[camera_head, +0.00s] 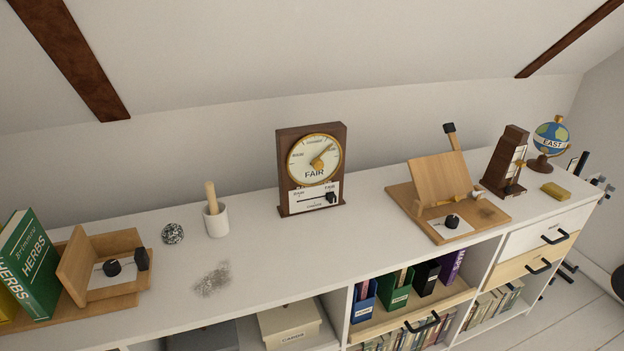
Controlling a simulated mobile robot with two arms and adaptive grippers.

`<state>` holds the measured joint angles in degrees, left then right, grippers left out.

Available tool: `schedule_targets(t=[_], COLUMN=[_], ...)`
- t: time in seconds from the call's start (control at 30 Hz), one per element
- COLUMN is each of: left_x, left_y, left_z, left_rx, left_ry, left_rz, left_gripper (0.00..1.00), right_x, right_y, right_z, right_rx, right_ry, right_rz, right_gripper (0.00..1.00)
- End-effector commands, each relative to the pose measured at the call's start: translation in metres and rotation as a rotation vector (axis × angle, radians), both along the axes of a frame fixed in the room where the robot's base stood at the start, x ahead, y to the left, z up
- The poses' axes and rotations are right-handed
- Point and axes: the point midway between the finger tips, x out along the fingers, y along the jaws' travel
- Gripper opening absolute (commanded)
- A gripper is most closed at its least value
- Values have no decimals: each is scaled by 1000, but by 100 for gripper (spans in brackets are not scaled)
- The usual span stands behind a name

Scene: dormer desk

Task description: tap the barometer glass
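The barometer (311,170) is a dark brown wooden case standing upright at the back of the white cabinet top, near the middle. Its round glass-fronted dial (302,164) has a brass rim, a gold needle and the word FAIR. The needle points to the upper right. Below the dial is a white plate (309,199) with a scale and a small black slider (331,197) at its right end. Nothing touches the barometer or hides its face. Neither of my grippers can be made out in the head view.
A white mortar with pestle (216,221) and a speckled ball (172,234) stand left of the barometer. A wooden stand (440,181) is to its right, then a dark wooden tower (505,160) and a globe (550,136). The top before the barometer is clear.

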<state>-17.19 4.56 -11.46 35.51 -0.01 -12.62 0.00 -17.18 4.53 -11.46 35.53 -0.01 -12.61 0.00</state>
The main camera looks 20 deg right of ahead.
Motion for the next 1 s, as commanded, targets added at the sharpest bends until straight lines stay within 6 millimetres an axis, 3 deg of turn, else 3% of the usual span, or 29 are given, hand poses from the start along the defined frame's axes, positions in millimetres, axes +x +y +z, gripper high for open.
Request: schedule_targets(t=[0.13, 0.53, 1.0], left_x=[0, 0, 0], left_y=[0, 0, 0], left_z=[0, 0, 0], left_rx=[0, 0, 0], left_ry=[0, 0, 0], left_rz=[0, 0, 0], left_gripper=[52, 0, 0], right_x=[0, 0, 0], right_y=[0, 0, 0], right_z=[0, 0, 0], right_rx=[0, 0, 0], right_ry=[0, 0, 0], right_rz=[0, 0, 0], right_gripper=[0, 0, 0])
